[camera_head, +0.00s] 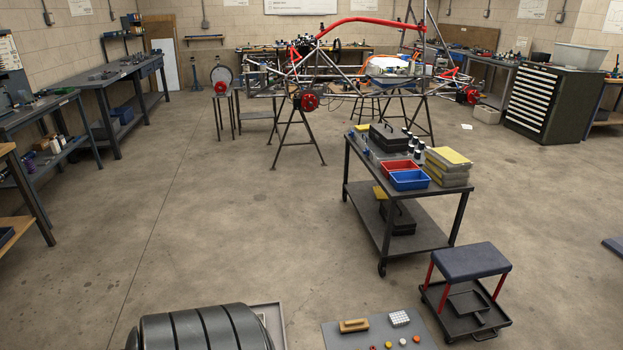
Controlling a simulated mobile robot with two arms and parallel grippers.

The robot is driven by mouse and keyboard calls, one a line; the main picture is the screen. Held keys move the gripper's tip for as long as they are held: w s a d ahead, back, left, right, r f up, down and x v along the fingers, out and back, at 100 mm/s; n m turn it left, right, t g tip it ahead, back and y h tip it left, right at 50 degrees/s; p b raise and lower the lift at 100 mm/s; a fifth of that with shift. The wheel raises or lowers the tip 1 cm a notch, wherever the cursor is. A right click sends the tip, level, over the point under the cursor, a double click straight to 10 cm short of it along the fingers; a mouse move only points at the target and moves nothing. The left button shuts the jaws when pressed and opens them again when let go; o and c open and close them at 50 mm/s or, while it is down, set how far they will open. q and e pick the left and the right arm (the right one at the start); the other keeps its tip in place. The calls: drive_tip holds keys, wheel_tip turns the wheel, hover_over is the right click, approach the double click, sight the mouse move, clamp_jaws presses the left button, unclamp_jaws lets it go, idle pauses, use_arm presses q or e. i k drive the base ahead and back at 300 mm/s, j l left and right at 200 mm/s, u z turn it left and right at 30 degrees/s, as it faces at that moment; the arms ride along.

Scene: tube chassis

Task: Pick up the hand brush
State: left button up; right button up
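A small tan, wood-coloured block with a darker lower side (353,325) lies on a grey mat (345,341) at the bottom of the head view. It may be the hand brush, but it is too small to tell for sure. No bristles can be made out. Neither of my grippers shows in this view.
Small coloured pieces and a white gridded block (399,318) share the mat. A padded stool (470,262) and a loaded cart (425,237) stand right of centre. Floor (220,215) between them and the left benches is clear.

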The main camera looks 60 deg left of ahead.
sight(347, 327)
drive_tip(key=u, duration=1.65)
drive_tip(key=i+l, duration=0.3)
drive_tip(key=i+l+u, duration=0.55)
drive_tip(key=l, duration=0.15)
drive_tip(key=i+l+u, duration=0.15)
drive_tip(key=l+u, duration=0.15)
drive_tip(key=l, duration=0.15)
